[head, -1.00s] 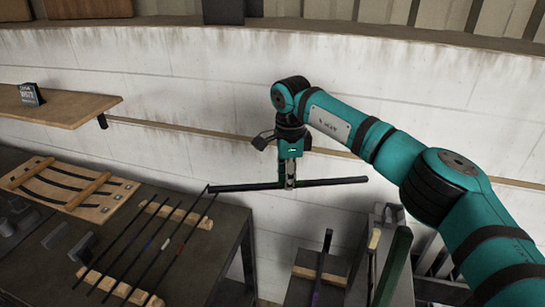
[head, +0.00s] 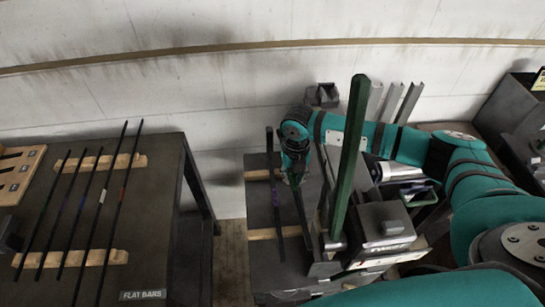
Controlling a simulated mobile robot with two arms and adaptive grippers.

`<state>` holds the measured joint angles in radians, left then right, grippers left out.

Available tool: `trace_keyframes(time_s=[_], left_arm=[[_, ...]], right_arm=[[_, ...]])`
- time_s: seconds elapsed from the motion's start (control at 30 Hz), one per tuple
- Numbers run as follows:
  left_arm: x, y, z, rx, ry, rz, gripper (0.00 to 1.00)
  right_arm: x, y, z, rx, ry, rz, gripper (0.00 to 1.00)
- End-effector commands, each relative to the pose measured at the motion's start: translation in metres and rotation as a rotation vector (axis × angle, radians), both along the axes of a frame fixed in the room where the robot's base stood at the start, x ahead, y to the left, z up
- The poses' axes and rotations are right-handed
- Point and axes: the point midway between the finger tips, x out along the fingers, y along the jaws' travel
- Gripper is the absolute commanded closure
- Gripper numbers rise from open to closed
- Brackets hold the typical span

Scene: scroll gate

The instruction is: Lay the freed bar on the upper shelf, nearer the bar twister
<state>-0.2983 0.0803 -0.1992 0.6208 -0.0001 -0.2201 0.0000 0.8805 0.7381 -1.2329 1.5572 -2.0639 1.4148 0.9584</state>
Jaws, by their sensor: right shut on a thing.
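My right gripper (head: 294,182) is shut on a dark bar (head: 303,220), whose visible part runs down the picture from the jaws. It is over the dark bench, left of a grey machine (head: 385,225) that looks like the bar twister; its front label is too small to read. A long green bar (head: 349,150) rises steeply beside that machine. Another dark bar (head: 275,195) lies across wooden rests left of my gripper. I cannot tell whether the held bar touches anything. The upper shelf is out of view, and so is my left gripper.
On the left table (head: 165,230), several thin bars (head: 90,215) lie on wooden rests beside a label reading FLAT BARS (head: 142,295). A gap separates this table from the bench. Grey upright profiles (head: 390,102) stand behind the bench, near my right arm.

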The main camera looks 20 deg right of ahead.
Motion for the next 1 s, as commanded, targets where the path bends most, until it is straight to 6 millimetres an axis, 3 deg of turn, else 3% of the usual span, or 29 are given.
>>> trace_keyframes(time_s=[0.47,1.0], left_arm=[[0.000,-0.002,-0.013,-0.002,0.000,-0.001,0.60],[-0.002,-0.002,-0.047,-0.003,0.002,-0.001,0.60]], right_arm=[[-0.007,-0.006,-0.022,0.000,-0.003,-0.068,1.00],[-0.007,-0.006,-0.067,0.001,-0.002,-0.067,1.00]])
